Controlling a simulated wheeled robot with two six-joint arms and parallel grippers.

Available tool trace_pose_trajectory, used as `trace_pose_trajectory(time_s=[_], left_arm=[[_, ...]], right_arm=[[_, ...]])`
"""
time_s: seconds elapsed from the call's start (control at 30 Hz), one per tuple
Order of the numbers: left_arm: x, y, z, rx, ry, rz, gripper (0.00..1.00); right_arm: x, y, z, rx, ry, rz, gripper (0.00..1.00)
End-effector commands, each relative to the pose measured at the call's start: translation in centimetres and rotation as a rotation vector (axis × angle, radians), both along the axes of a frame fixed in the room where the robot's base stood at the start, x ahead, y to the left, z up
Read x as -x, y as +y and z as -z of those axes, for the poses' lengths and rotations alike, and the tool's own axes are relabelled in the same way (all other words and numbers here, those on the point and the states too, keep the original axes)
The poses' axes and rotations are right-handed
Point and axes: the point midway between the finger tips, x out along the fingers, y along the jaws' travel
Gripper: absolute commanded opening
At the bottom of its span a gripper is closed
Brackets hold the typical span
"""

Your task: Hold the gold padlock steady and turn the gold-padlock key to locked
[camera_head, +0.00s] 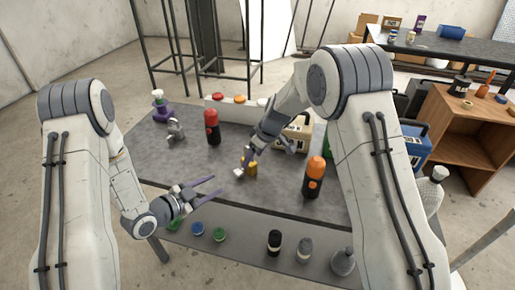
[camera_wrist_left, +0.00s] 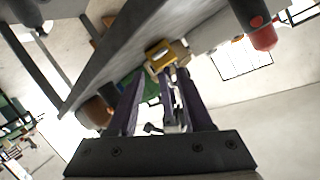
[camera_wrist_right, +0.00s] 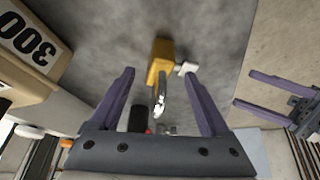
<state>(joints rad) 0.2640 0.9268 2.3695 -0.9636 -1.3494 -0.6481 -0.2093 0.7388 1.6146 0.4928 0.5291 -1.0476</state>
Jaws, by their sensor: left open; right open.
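The gold padlock (camera_head: 253,170) stands on the dark table, near its middle. In the right wrist view its gold body (camera_wrist_right: 159,58) and silver shackle (camera_wrist_right: 161,96) show, with a pale key (camera_wrist_right: 187,68) sticking out of one side. The key (camera_head: 238,172) also shows left of the padlock in the head view. My right gripper (camera_head: 251,161) is open at the padlock; in its wrist view the shackle lies between the fingers, with gaps on both sides. My left gripper (camera_head: 220,186) is open and empty, left of the padlock and apart from it.
A black-and-orange bottle (camera_head: 313,180) stands right of the padlock, a red-topped one (camera_head: 212,127) behind left. A tan box (camera_head: 296,138) is behind my right gripper. Several small items line the lower shelf (camera_head: 250,250).

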Motion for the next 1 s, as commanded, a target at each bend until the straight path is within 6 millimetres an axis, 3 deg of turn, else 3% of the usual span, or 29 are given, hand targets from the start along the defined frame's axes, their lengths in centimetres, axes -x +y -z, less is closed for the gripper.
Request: trace_pose_trajectory(time_s=[0.2, 0.5, 0.7, 0.8, 0.87, 0.9, 1.0], left_arm=[[0.0, 0.0, 0.0, 0.0, 0.0, 0.0, 0.5], [0.0, 0.0, 0.0, 0.0, 0.0, 0.0, 0.5], [0.0, 0.0, 0.0, 0.0, 0.0, 0.0, 0.5], [0.0, 0.0, 0.0, 0.0, 0.0, 0.0, 0.5], [0.0, 0.0, 0.0, 0.001, 0.001, -0.001, 0.69], [0.1, 0.0, -0.1, 0.006, 0.009, -0.003, 0.72], [0.4, 0.1, -0.6, 0.048, 0.062, -0.031, 0.72]], right_arm=[[-0.4, 0.5, 1.6, 0.0, 0.0, 0.0, 0.8], [-0.5, 0.6, 1.8, 0.0, 0.0, 0.001, 0.8], [-0.5, 0.6, 1.7, 0.0, 0.0, 0.0, 0.03], [-0.5, 0.6, 1.7, 0.0, 0.0, 0.001, 0.0], [-0.5, 0.6, 1.7, 0.0, 0.0, 0.001, 0.0], [-0.4, 0.6, 1.7, 0.0, 0.0, 0.0, 0.0], [-0.5, 0.6, 1.7, 0.0, 0.0, 0.001, 0.0]])
